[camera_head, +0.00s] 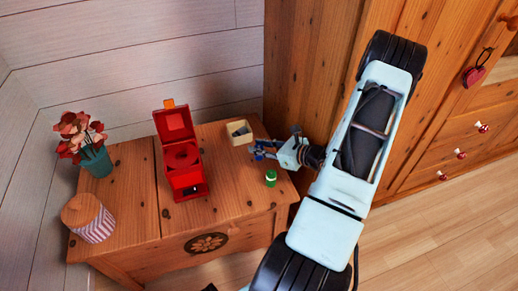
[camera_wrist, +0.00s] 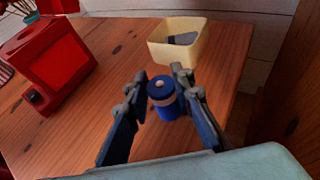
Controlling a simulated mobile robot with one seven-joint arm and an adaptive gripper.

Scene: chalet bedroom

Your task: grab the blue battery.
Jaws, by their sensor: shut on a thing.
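The blue battery (camera_wrist: 166,108) shows in the wrist view as a short blue cylinder with a pale band and a light button on its top. It stands roughly upright between the two fingers of my gripper (camera_wrist: 163,90), which are shut on it. In the head view my gripper (camera_head: 262,149) is over the right part of the wooden chest's top, and the battery there is too small to make out clearly between the fingers. I cannot tell whether the battery still touches the wood.
A cream open box (camera_head: 239,132) with a dark item inside stands behind my gripper. A small green cylinder (camera_head: 271,178) stands in front. A red machine (camera_head: 180,155) stands left on the wooden chest (camera_head: 130,195). The wardrobe (camera_head: 310,70) rises close on the right.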

